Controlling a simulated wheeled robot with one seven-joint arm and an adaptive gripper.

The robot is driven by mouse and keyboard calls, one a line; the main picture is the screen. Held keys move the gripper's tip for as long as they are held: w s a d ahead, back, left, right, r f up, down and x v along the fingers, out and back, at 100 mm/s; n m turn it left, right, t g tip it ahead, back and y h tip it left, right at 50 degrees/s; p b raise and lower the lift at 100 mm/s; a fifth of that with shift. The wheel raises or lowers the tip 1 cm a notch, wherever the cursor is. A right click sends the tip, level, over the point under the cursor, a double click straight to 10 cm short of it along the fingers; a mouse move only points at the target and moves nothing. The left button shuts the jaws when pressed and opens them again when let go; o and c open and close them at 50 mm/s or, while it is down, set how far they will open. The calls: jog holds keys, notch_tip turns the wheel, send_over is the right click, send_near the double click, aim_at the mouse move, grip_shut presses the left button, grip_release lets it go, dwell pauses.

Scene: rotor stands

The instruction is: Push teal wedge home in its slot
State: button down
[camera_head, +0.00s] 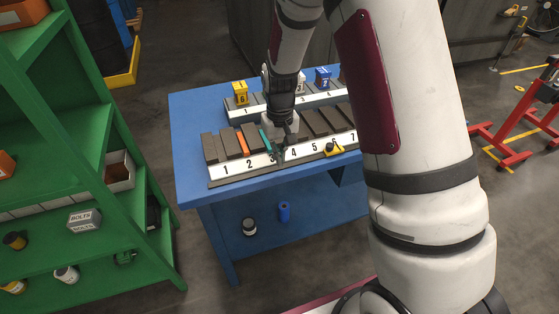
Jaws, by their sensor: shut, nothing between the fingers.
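The teal wedge (265,139) stands in the row of dark blocks on the numbered rotor stand (218,182), just behind the white strip near the number 3. It shows as a narrow teal strip. How deep it sits in its slot cannot be told from this view. My gripper (280,154) is shut and empty. It points down just right of the teal wedge, over the strip between the numbers 3 and 4. Whether its fingertips touch the wedge or the strip is too small to tell.
An orange wedge (243,144) sits left of the teal one. A yellow and black item (333,149) lies by the strip's right part. Green shelves (85,140) stand left of the blue table (190,115).

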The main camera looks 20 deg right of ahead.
jog(key=s+a+r+m+t+p, duration=0.15)
jog(key=r+m, duration=0.25)
jog(key=m, duration=1.4)
jog(key=s+d+r+m+t+p, duration=0.1)
jog(key=s+r+m+p, duration=0.15)
jog(key=m, duration=1.55)
jog(key=w+f, duration=0.1)
jog(key=f, duration=0.2)
jog(key=w+f, duration=0.2)
jog(key=f, duration=0.1)
jog(key=w+f+b, duration=0.1)
jog(key=f, duration=0.2)
jog(key=shift+w+a+f, duration=0.1)
jog(key=shift+w+a, duration=0.25)
jog(key=shift+w, duration=0.05)
jog(key=shift+w+d, duration=0.1)
jog(key=shift+w, duration=1)
